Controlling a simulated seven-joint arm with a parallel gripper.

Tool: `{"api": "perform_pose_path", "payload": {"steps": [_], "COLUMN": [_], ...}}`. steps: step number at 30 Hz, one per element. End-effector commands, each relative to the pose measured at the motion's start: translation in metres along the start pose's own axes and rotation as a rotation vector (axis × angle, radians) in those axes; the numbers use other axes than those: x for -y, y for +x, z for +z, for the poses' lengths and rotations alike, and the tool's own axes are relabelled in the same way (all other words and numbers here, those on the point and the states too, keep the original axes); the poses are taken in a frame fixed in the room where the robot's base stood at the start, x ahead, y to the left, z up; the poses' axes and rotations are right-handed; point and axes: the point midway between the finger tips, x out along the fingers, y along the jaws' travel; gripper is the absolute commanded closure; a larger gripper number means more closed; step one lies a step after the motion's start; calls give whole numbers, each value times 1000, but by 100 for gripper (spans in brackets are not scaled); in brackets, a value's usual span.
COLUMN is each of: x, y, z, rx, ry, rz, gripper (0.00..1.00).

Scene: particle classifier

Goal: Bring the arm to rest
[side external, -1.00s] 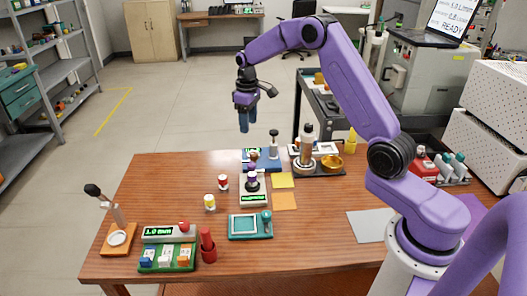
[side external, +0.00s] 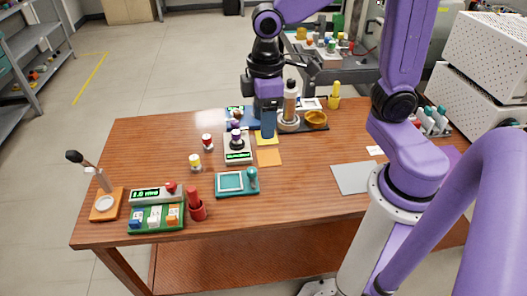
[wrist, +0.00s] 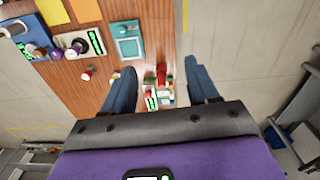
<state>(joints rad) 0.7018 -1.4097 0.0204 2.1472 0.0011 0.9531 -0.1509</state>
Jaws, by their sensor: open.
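My gripper (side external: 267,122) hangs below the purple arm over the back middle of the wooden table (side external: 140,150), with its blue fingers pointing down. In the side view it overlaps the yellow square (side external: 267,140) and the blue stand behind; I cannot tell its exact height. In the wrist view my gripper (wrist: 160,68) has its two blue fingers wide apart with nothing held between them.
A display device with a purple-topped piece (side external: 237,152), a teal-screened pad (side external: 237,184), two small jars and an orange square (side external: 269,157) lie mid-table. A dark tray holds a bottle (side external: 290,105) and gold bowl (side external: 316,118). Bare wood lies at the front right of the pad.

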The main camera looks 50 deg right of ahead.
Motion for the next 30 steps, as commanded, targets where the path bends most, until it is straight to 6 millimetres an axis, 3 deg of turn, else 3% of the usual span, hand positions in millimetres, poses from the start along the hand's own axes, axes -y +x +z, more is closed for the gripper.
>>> {"api": "perform_pose_path", "payload": {"steps": [6,12,15,30], "x": [51,77,82,86], "y": [0,5,8,9], "z": [58,104,118,125], "rx": [-8,-9,-10,-9], "ry": [-118,-201,-225,-240], "rz": [-4,-8,-9,-10], "gripper": [41,41,41,41]}}
